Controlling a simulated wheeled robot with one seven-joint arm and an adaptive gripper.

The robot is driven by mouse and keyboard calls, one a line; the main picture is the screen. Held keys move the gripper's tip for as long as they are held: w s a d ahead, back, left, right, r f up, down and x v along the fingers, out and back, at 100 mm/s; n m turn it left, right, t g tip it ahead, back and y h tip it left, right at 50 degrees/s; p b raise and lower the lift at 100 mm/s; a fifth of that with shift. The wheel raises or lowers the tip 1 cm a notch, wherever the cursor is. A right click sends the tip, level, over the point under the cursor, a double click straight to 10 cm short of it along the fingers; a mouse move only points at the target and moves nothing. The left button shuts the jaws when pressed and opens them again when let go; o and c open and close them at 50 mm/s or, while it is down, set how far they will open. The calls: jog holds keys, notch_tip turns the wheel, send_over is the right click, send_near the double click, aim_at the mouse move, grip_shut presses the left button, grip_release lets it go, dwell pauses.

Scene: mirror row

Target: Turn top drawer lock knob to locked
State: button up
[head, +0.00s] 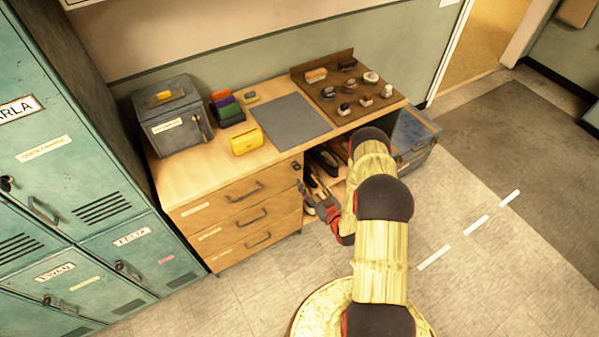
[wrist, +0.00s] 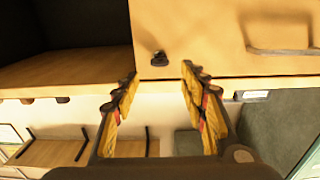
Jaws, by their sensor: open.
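The top drawer (head: 240,191) is shut in the wooden desk, with a bar handle (head: 245,191) on its front. Its small dark lock knob (head: 296,166) sits at the drawer's upper right corner in the head view. In the wrist view the knob (wrist: 159,58) shows between and just beyond my fingertips. My gripper (head: 308,193) is open and empty in front of the desk, a little below the knob in the head view. In the wrist view my gripper (wrist: 159,75) frames the knob without visible contact. The knob's exact turn angle is too small to tell.
The desktop holds a grey box (head: 167,115), a yellow item (head: 245,140), a grey mat (head: 289,120) and a brown board (head: 330,95) with several small objects. An open shelf (wrist: 65,70) lies beside the drawers. Teal lockers (head: 50,150) stand at the left.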

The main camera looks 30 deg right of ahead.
aim_at(294, 165)
jog(key=w, duration=0.7)
jog(key=shift+a, duration=0.15)
jog(key=shift+c, duration=0.7)
grip_shut()
